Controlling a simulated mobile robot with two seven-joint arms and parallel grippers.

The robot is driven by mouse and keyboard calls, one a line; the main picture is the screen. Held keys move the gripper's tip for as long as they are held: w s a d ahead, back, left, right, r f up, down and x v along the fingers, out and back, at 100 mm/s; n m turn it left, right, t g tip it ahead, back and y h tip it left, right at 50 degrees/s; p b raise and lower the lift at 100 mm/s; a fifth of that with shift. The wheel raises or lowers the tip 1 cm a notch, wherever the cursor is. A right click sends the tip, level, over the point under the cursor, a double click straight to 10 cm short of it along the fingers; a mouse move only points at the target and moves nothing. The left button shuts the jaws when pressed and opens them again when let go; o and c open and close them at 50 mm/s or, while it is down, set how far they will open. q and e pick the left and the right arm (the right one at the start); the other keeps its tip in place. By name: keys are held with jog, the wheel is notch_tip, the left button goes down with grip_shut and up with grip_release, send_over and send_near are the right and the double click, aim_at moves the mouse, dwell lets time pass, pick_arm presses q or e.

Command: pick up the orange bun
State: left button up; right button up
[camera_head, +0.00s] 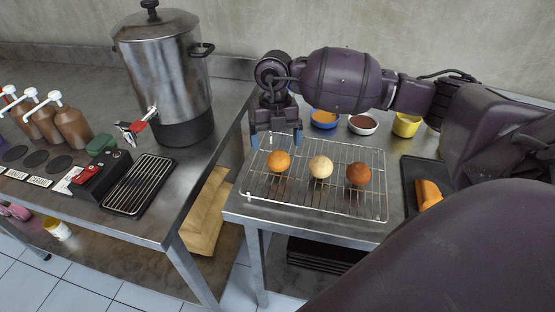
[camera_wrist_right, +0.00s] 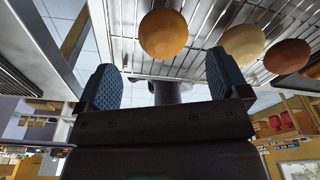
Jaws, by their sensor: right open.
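The orange bun (camera_head: 279,161) sits on the left part of a wire rack (camera_head: 376,205) on the right-hand metal table. It also shows at the top of the right wrist view (camera_wrist_right: 163,33), ahead of my fingers and between their lines. My right gripper (camera_head: 276,138) is open and empty, with blue fingertips just behind and above the orange bun. In the wrist view its two blue pads (camera_wrist_right: 162,80) stand wide apart. A pale bun (camera_head: 320,167) and a brown bun (camera_head: 358,174) sit to the right of the orange bun. My left gripper is not in view.
Blue (camera_head: 323,119), white (camera_head: 362,124) and yellow (camera_head: 405,125) bowls stand behind the rack. A dark tray (camera_head: 411,183) with orange pieces is at the right. A steel urn (camera_head: 168,75) stands on the left counter, with a gap between counter and table.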

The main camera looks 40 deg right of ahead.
aim_at(278, 153)
jog(key=shift+s+d+f, duration=0.1)
jog(key=shift+s+f, duration=0.1)
jog(key=shift+f, duration=1.3)
jog(key=shift+s+f, duration=0.15)
jog(key=shift+f, duration=1.35)
jog(key=c, duration=1)
